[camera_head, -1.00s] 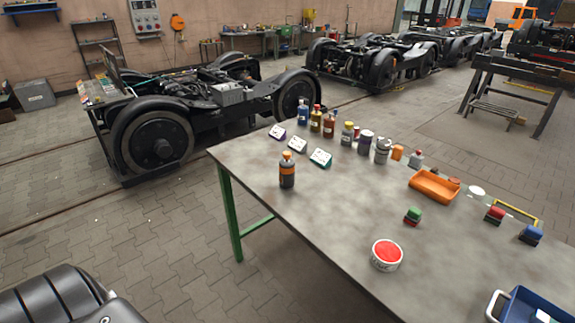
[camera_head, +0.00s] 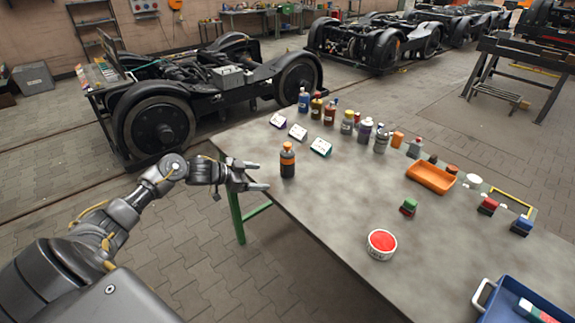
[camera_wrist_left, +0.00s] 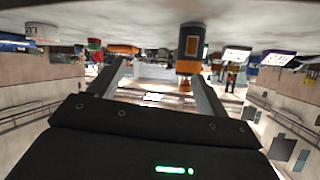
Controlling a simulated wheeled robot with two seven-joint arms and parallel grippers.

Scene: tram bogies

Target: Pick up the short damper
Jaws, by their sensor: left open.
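A short upright cylinder (camera_head: 287,161), dark with an orange band and an orange top, stands near the left edge of the table. It may be the short damper, but it looks much like a bottle and I cannot be sure. My left gripper (camera_head: 266,176) is open and empty at the table's left edge, just left of the cylinder and apart from it. In the left wrist view, which is upside down, the cylinder (camera_wrist_left: 190,58) shows ahead, near the right finger. My right gripper is not in view.
The table (camera_head: 330,205) is clear around the cylinder. A red-topped tin (camera_head: 381,244), an orange tray (camera_head: 431,177) and a blue crate (camera_head: 505,305) are to the right.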

